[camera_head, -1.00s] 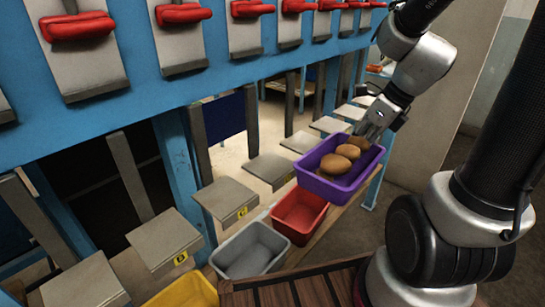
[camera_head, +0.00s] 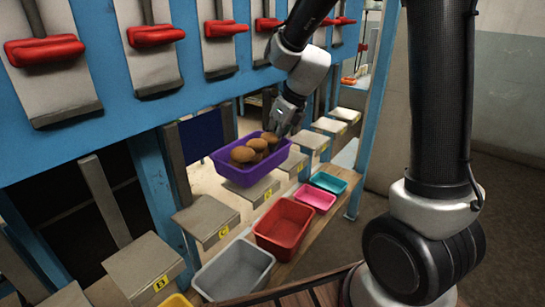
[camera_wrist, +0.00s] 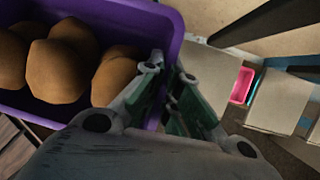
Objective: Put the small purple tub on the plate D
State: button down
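The small purple tub (camera_head: 229,171) holds several brown round potato-like items (camera_head: 243,155) and hangs in the air, roughly level. My gripper (camera_head: 279,135) is shut on its right wall; in the wrist view the fingers (camera_wrist: 168,85) pinch the purple rim (camera_wrist: 172,30). In the head view the tub overlaps a grey plate (camera_head: 262,187) with a yellow label, which seems to be plate D, though the letter is too small to be sure. Part of that plate is hidden behind the tub. A gap shows between the tub and the plate.
Plate C (camera_head: 205,216) and plate B (camera_head: 143,265) lie nearer, on the left. A grey bin (camera_head: 234,272), red bin (camera_head: 284,228), pink tub (camera_head: 314,198) and teal tub (camera_head: 329,182) stand on the wooden shelf below. Blue frame posts (camera_head: 160,180) rise behind the plates.

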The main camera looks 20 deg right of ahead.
jog(key=f, duration=0.5)
jog(key=shift+w+f, duration=0.2)
jog(key=shift+f, duration=0.2)
jog(key=shift+f, duration=0.1)
jog(key=c, duration=1.6)
grip_release()
jog(key=shift+c, duration=0.2)
